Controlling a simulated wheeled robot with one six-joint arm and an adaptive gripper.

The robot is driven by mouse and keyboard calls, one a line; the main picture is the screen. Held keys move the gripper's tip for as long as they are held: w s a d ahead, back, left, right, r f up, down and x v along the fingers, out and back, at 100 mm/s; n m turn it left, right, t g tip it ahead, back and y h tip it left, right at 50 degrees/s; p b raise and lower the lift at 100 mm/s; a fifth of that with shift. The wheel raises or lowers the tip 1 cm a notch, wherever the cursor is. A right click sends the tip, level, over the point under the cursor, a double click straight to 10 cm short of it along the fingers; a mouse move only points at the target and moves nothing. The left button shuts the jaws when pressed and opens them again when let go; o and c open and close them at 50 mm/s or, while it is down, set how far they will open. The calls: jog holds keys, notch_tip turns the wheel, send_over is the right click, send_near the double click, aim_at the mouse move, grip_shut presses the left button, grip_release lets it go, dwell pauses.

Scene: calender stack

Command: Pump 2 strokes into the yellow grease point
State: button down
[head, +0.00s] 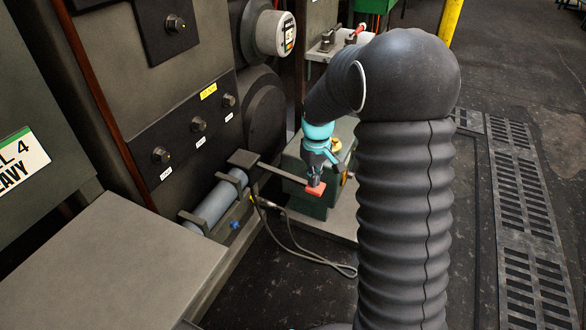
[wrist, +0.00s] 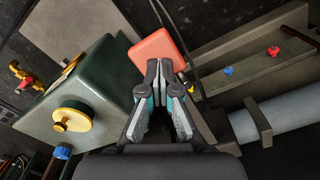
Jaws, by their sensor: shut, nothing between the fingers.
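The grease pump is a grey cylinder (head: 215,204) at the machine's foot, also in the wrist view (wrist: 280,119). Its lever (head: 272,173) ends in an orange-red pad (head: 316,189), which shows in the wrist view (wrist: 155,50). My gripper (head: 315,181) is shut and empty, its fingertips (wrist: 164,68) right over or against the pad; I cannot tell whether they touch. A row of fittings on a dark panel carries white labels, with a yellow label (head: 208,91) above the far one. A small yellow piece (head: 252,199) sits by the pump; whether it is a hose end is unclear.
A green box (wrist: 95,90) with a yellow knob (wrist: 72,115) stands beside the pad. A grey hose (head: 305,254) loops over the floor. Blue (wrist: 228,71) and red (wrist: 273,51) knobs sit on a rail near the pump. A grey bench (head: 105,255) fills the left front.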

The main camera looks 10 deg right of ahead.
jog(key=shift+f, duration=0.4)
jog(key=shift+r, duration=0.2)
notch_tip(320, 180, up, 8)
jog(key=p, duration=0.6)
jog(key=shift+r, duration=0.2)
notch_tip(320, 180, up, 5)
jog(key=p, duration=0.3)
jog(key=shift+p, duration=0.35)
dwell(0.4)
